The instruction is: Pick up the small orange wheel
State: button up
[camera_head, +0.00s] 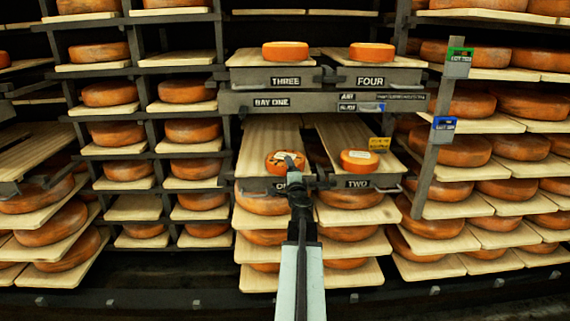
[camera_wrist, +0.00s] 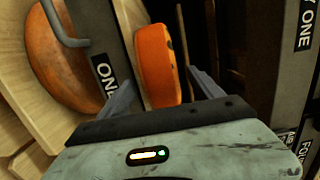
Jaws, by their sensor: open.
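A small orange wheel (camera_head: 275,165) with a pale label sits near the front of the board marked ONE, in the middle bay. My gripper (camera_head: 290,157) is right at it and covers part of it in the head view. In the turned wrist view, my gripper (camera_wrist: 162,76) is open, and the small orange wheel (camera_wrist: 153,58) shows between its fingers. There is a gap on the right finger's side; whether the left finger touches is unclear. Other small orange wheels sit on boards TWO (camera_head: 359,160), THREE (camera_head: 285,51) and FOUR (camera_head: 372,52).
Big orange wheels on wooden boards fill the racks on both sides and below. A dark post (camera_head: 436,145) with green and blue tags stands to the right. A grey beam marked BAY ONE (camera_head: 310,102) crosses above boards ONE and TWO. A larger wheel (camera_wrist: 58,62) is at left in the wrist view.

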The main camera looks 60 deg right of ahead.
jog(key=shift+a, duration=0.15)
jog(key=shift+s, duration=0.15)
grip_shut()
jog(key=shift+s+d, duration=0.1)
jog(key=shift+d, duration=0.1)
jog(key=shift+r, duration=0.1)
